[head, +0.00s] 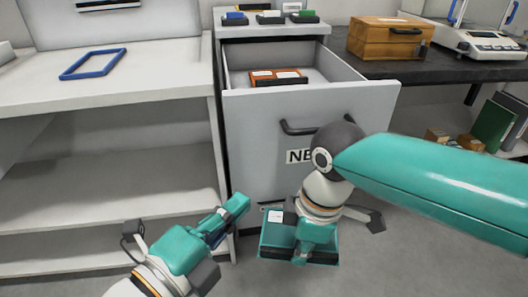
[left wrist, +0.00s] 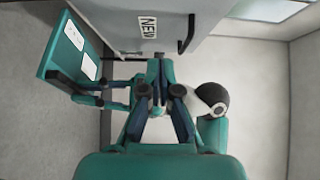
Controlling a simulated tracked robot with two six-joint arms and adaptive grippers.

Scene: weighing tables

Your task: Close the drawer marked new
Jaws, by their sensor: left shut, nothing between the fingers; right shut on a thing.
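The drawer marked NEW (head: 250,125) stands pulled out of the grey cabinet. Its front has a dark handle (head: 300,128), and my right arm covers part of the label in the head view. The label reads fully in the left wrist view, on the drawer front (left wrist: 120,22). An orange and black box (head: 277,77) lies inside the drawer. My left gripper (head: 238,206) is shut and empty, low in front of the drawer's left side. My right gripper (head: 308,243) is shut on a teal box with white labels (head: 275,222), below and in front of the drawer; the left wrist view also shows this box (left wrist: 66,50).
A white table (head: 130,80) with a blue frame (head: 93,64) stands at the left. Small coloured boxes (head: 270,18) sit on the cabinet top. A wooden box (head: 385,38) and a balance (head: 490,42) stand on the dark table at the right.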

